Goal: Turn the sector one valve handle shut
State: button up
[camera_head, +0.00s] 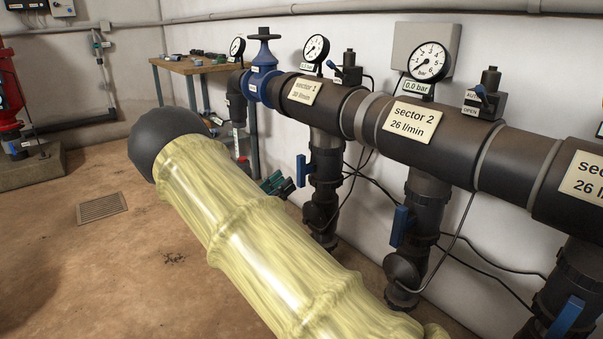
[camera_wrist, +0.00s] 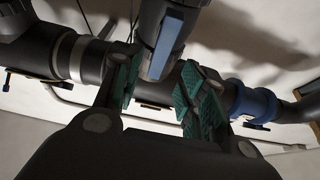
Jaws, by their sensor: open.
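The sector one valve handle (camera_head: 301,171) is a blue lever on the dark drop pipe under the "sector 1" label (camera_head: 304,90). It stands upright, roughly in line with its pipe. In the wrist view the blue handle (camera_wrist: 168,40) shows at the top centre, on the pipe seen between my fingers. My gripper (camera_wrist: 163,82) is open, with teal ribbed pads either side of that view and nothing held. In the head view my gripper (camera_head: 280,184) shows just left of the handle, mostly hidden behind my yellow-sleeved arm. Contact with the handle cannot be told.
The sector 2 handle (camera_head: 400,226) and another blue handle (camera_head: 566,316) hang to the right. A blue valve with a handwheel (camera_head: 262,82) sits at the manifold's left end. Thin black cables (camera_head: 372,183) run behind the drop pipes.

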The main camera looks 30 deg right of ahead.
aim_at(298, 170)
jog(key=b+x, duration=0.2)
jog(key=x, duration=0.6)
jog(key=shift+d, duration=0.15)
grip_shut()
